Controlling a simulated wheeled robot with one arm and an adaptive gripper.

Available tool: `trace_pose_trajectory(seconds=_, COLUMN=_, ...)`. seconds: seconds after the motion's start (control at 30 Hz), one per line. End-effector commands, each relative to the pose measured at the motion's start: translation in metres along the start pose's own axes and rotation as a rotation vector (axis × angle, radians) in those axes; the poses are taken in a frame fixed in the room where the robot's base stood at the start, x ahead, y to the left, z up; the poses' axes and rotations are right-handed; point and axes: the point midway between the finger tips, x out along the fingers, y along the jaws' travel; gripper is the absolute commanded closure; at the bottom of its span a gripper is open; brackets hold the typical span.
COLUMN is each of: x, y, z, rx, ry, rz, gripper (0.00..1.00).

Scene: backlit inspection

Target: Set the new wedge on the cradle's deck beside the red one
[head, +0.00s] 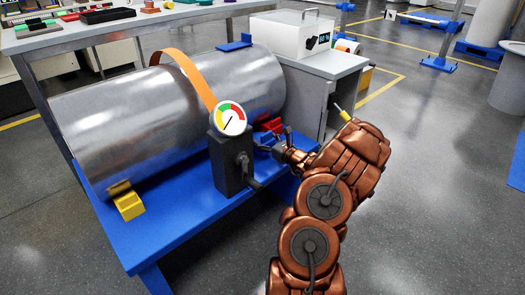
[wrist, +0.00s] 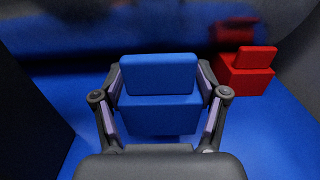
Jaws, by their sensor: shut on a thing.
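My gripper (wrist: 160,113) is shut on a blue wedge (wrist: 158,78), with a finger on each side of it in the wrist view. In the head view the blue wedge (head: 265,139) shows small beside the gauge post. The red wedge (wrist: 244,72) sits on the blue deck (wrist: 285,125) against the cylinder, to the right of the blue wedge and apart from it. In the head view the red wedge (head: 271,125) is just behind the blue one. The cradle's deck (head: 165,232) is blue. I cannot tell whether the blue wedge touches the deck.
A large metal cylinder (head: 120,120) with an orange strap (head: 196,78) lies on the cradle. A dark post with a round gauge (head: 229,118) stands just left of my gripper. A yellow wedge (head: 128,205) is at the cylinder's left end. A grey cabinet (head: 320,85) stands behind.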

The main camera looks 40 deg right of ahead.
Motion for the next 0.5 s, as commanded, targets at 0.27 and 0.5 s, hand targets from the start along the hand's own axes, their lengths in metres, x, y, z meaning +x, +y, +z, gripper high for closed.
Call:
trace_pose_trajectory(seconds=0.27, x=0.006, y=0.001, z=-0.013, rx=0.001, ry=0.0, rz=0.001, gripper=0.76)
trace_pose_trajectory(seconds=0.5, x=0.006, y=0.001, z=-0.035, rx=0.001, ry=-0.002, rz=0.002, gripper=0.76)
